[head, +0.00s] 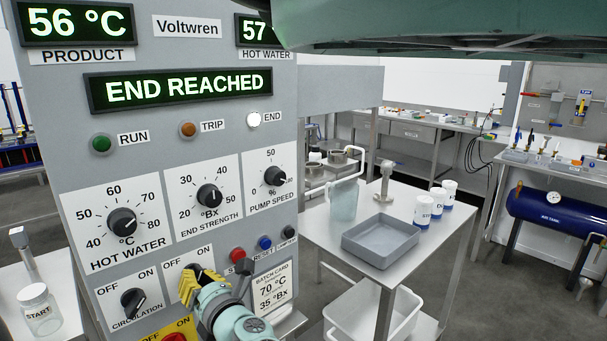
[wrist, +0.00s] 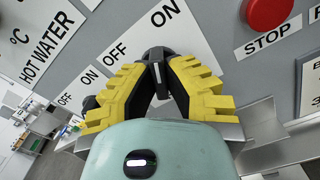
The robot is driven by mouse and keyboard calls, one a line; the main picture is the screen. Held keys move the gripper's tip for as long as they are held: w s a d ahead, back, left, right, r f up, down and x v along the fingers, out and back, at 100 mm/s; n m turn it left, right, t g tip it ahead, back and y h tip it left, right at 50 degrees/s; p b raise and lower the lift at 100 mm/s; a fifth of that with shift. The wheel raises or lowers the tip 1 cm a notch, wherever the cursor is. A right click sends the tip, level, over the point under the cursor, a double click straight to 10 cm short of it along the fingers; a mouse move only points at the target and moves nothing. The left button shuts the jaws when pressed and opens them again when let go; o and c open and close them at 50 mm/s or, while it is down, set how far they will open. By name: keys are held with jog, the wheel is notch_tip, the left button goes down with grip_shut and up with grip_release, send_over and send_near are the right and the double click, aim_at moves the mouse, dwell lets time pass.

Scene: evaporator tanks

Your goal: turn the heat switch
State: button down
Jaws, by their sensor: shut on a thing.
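The switch under my gripper has a black knob (wrist: 158,55) with a white mark, and it sits on a white plate labelled OFF and ON. Its name label is hidden behind my gripper, so I cannot read it as the heat switch. My gripper (head: 192,285) has yellow ridged fingers and is at this plate, low on the grey control panel (head: 215,60). In the wrist view my gripper (wrist: 158,85) has its fingertips closed on both sides of the knob. I cannot tell clearly whether the knob points to OFF or ON.
The circulation switch (head: 133,302) is just left, and a red stop button (head: 238,254) is close on the right. A yellow plate with a red switch (head: 174,338) lies below. The display (head: 182,88) reads END REACHED, and the END lamp (head: 254,120) glows white.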

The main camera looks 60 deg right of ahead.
jog(key=shift+d+n, duration=0.1)
jog(key=shift+n, duration=0.2)
jog(key=shift+f+b, duration=0.15)
jog(key=shift+b, duration=0.45)
jog(key=shift+f+n+b, duration=0.1)
jog(key=shift+n+b, duration=0.6)
jog(key=shift+b, duration=0.5)
jog(key=shift+r+n, duration=0.2)
jog(key=shift+n, duration=0.2)
jog(key=shift+f+b, duration=0.1)
jog(key=shift+b, duration=0.2)
